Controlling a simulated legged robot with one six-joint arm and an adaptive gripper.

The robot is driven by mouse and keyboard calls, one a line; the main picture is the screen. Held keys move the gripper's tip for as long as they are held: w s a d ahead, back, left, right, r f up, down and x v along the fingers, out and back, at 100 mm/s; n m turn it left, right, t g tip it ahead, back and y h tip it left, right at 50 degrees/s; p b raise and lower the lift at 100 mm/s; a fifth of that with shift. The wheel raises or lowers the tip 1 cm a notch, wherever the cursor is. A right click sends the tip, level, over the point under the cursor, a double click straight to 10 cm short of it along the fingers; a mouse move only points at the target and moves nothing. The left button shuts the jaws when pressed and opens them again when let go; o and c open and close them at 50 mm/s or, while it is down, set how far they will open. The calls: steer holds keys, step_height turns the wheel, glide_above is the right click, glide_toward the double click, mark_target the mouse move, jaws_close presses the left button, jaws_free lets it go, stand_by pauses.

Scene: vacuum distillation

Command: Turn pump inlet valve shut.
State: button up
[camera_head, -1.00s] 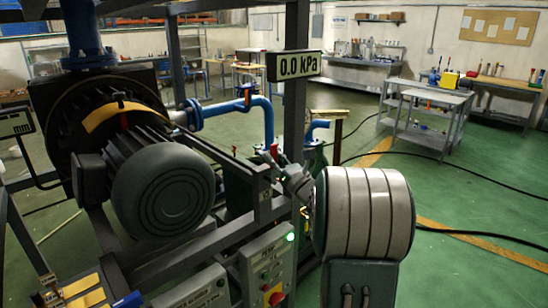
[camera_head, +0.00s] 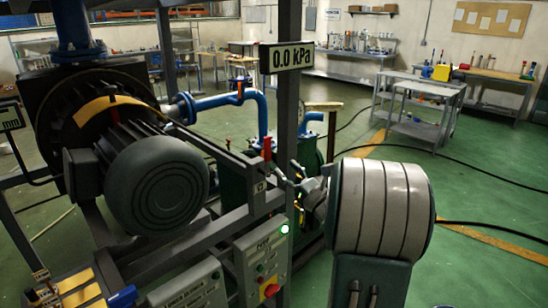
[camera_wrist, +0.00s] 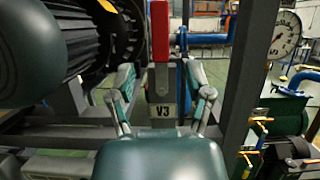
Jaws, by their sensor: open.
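A valve with an upright red lever (camera_wrist: 160,45) and a tag reading V3 (camera_wrist: 162,112) is straight ahead in the wrist view. The lever (camera_head: 267,148) also shows in the head view, above the grey frame. My gripper (camera_wrist: 161,78) is open, with one finger on each side of the lever and tag. Gaps show between the fingers and the lever, and nothing is held. In the head view my gripper (camera_head: 286,176) is just right of the lever, partly hidden by my arm. The valve body is mostly hidden.
A large dark motor (camera_head: 157,185) stands left of the valve. A grey post (camera_head: 287,100) carries a 0.0 kPa display (camera_head: 287,57). A control box (camera_head: 262,265) with a lit green lamp sits below. Blue pipe (camera_head: 225,102) runs behind. A gauge (camera_wrist: 285,35) is at right.

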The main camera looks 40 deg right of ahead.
steer(key=v, duration=0.3)
steer(key=shift+s+f, duration=0.15)
steer(key=shift+s, duration=0.2)
steer(key=w+a+r+m+g+h, duration=0.1)
steer(key=w+a+m+g+h, duration=0.2)
steer(key=a+m, duration=0.5)
steer(key=w+a+r+m+g+h, duration=0.1)
steer(key=a+m+g+h, duration=0.25)
steer(key=m, duration=0.85)
steer(key=s+a+f+m+g+y, duration=0.2)
steer(key=s+a+m+g, duration=0.3)
steer(key=s+a+m, duration=0.3)
steer(key=s+a+f+m+g+y, duration=0.2)
steer(key=s+a+f+m+g, duration=0.2)
steer(key=s+a+m, duration=0.5)
steer(key=s+a+g, duration=0.1)
steer(key=s+a, duration=0.1)
steer(key=s, duration=0.1)
steer(key=shift+a+f, duration=0.2)
steer(key=shift+f, duration=0.1)
steer(key=shift+o, duration=0.3)
steer(key=shift+y, duration=0.25)
